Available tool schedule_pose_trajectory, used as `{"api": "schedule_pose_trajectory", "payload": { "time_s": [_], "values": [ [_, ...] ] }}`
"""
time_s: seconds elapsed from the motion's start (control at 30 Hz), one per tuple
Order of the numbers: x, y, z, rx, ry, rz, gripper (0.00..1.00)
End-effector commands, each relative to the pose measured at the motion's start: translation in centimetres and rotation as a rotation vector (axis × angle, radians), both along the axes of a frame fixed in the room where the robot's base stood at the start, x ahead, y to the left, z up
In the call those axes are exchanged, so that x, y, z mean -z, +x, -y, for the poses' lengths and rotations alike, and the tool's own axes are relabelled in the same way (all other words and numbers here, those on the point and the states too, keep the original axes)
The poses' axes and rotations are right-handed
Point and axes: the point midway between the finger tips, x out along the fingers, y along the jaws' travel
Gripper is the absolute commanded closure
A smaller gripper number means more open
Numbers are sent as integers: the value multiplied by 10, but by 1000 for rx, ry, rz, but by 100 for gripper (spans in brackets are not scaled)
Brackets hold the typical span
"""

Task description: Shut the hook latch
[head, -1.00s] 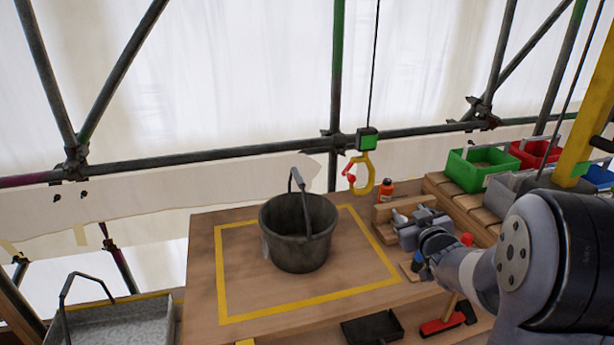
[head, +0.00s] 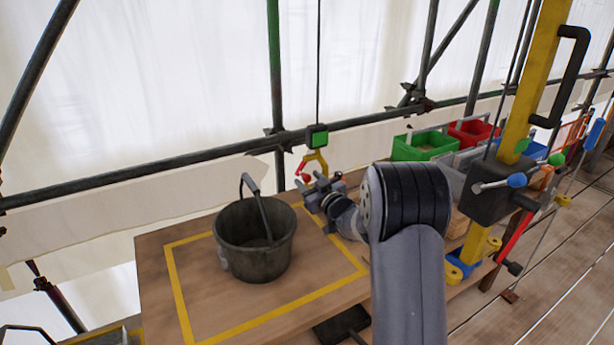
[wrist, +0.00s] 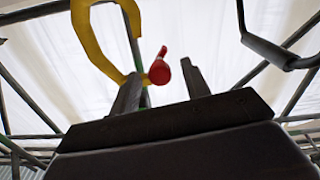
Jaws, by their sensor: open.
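The yellow hook (head: 318,158) hangs on a cable below a green-and-black block (head: 317,136), behind the bucket's right side. Its red latch (head: 303,172) sticks out to the left of the hook, swung open. My gripper (head: 315,186) is just below the hook and hides its lower part. In the wrist view, the hook (wrist: 103,45) curves at upper left. The red latch (wrist: 160,69) shows between my two open fingers (wrist: 161,85), near their tips. I cannot tell if either finger touches it.
A dark bucket (head: 255,250) with its handle raised stands on the wooden table (head: 150,275), left of my gripper. Its handle also shows in the wrist view (wrist: 270,48). Green (head: 423,146) and red bins stand behind right. A yellow post (head: 535,75) rises at right. Scaffold tubes run behind.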

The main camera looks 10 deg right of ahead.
Motion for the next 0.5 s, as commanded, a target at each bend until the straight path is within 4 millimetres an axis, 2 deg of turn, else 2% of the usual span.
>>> {"api": "schedule_pose_trajectory", "payload": {
  "time_s": [0.2,0.5],
  "values": [
    [-1,14,-5,0,0,1,55],
    [0,15,-5,0,0,0,56]
  ]
}}
